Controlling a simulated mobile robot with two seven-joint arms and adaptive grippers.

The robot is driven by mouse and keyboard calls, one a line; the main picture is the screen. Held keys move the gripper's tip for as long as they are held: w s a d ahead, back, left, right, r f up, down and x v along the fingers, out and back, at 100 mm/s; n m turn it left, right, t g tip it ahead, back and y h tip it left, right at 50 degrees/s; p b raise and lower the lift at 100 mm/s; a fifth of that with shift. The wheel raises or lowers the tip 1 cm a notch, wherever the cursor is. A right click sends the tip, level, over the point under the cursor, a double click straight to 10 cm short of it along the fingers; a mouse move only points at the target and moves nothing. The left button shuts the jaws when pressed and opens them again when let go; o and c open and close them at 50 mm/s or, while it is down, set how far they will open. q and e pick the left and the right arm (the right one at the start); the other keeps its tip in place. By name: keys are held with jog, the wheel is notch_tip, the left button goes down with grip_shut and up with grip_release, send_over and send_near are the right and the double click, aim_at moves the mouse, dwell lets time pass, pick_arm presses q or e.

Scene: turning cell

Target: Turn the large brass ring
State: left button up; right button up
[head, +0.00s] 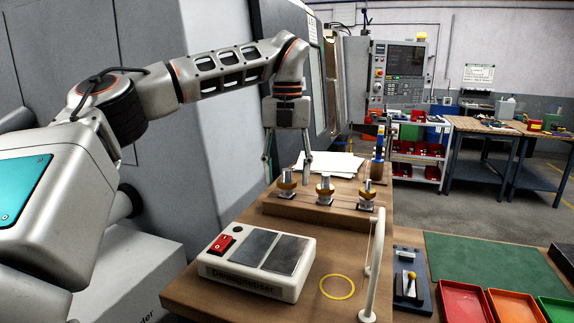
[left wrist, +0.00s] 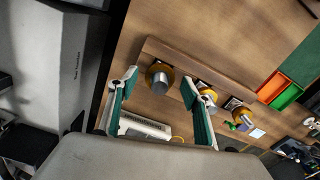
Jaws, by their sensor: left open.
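Several small fittings with brass rings around silvery metal posts stand in a row on a wooden block: a left one (head: 287,185), a middle one (head: 325,189) and a right one (head: 366,194). I cannot tell surely which ring is the large one. My left gripper (head: 286,174) is open, pointing down, its fingertips either side of the left fitting in the head view. In the left wrist view this fitting (left wrist: 160,76) shows between and just beyond the open fingertips (left wrist: 160,84), apparently untouched. My right gripper is out of view.
A white demagnetiser box (head: 258,262) with a red switch sits in front of the block, a thin yellow circle (head: 337,287) and a white upright post (head: 373,265) to its right. Papers (head: 330,163) lie behind. Coloured trays (head: 465,302) stand at the right.

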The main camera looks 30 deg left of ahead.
aim_at(287, 169)
pick_arm(q)
notch_tip(287, 169, up, 12)
dwell(0.5)
dwell(0.5)
